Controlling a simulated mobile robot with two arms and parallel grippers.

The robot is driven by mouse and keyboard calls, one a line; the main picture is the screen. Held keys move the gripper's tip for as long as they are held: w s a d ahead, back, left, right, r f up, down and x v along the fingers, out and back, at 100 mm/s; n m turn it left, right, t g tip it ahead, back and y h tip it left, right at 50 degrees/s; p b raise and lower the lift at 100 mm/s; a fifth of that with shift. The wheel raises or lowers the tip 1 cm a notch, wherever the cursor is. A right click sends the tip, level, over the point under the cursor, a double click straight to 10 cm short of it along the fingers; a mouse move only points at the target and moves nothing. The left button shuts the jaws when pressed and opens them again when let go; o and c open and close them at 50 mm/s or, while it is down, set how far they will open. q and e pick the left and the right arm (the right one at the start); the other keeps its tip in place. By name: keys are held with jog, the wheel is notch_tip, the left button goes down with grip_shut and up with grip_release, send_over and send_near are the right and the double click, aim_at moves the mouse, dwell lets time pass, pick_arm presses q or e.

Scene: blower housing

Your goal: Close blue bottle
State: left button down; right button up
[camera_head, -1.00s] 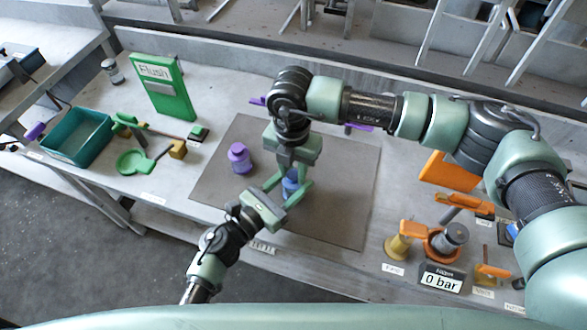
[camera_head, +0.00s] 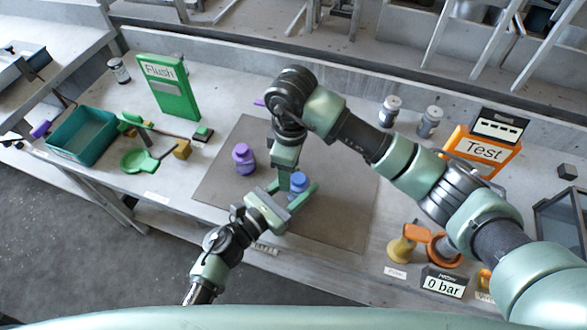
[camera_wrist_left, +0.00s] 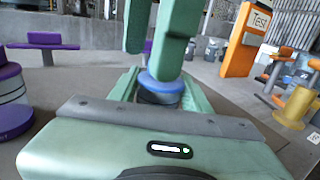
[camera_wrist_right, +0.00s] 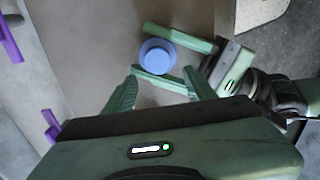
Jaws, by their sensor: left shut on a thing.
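The blue bottle (camera_head: 299,180) stands on the dark mat (camera_head: 345,210), with a round blue top and a dark band beneath it in the left wrist view (camera_wrist_left: 162,88). My left gripper (camera_head: 297,188) reaches in from the lower left, its fingers shut around the bottle's sides. My right gripper (camera_wrist_right: 158,92) is open and empty; its fingers are apart above and beside the bottle. The blue top (camera_wrist_right: 157,56) shows clear of the right fingers in the right wrist view. Whether the top is fully tightened cannot be told.
A purple bottle (camera_head: 244,158) stands left of the blue one. A green Flush sign (camera_head: 170,87), a teal bin (camera_head: 83,135) and green tools are at the left. The mat's right part is clear.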

pick_arm(q)
jog(key=shift+w+a, duration=0.1)
jog(key=shift+a, duration=0.05)
pick_arm(e)
jog(key=shift+d, duration=0.15)
pick_arm(q)
jog(key=shift+a, duration=0.1)
pick_arm(e)
notch_tip(320, 180, up, 7)
jog(key=shift+r, duration=0.2)
jog(key=shift+s, duration=0.1)
pick_arm(q)
jog(key=c, duration=0.6)
grip_release()
jog(key=shift+s+a+f, duration=0.1)
jog(key=shift+s+a, duration=0.15)
pick_arm(e)
jog(key=shift+d+f, duration=0.1)
jog(key=shift+f, duration=0.1)
pick_arm(q)
jog(key=b+v, duration=0.2)
jog(key=v, duration=0.4)
jog(key=shift+s+a, duration=0.15)
jog(key=shift+s, duration=0.05)
pick_arm(e)
jog(key=shift+f, duration=0.9)
pick_arm(q)
jog(key=shift+s+a, duration=0.15)
jog(key=shift+a, duration=0.05)
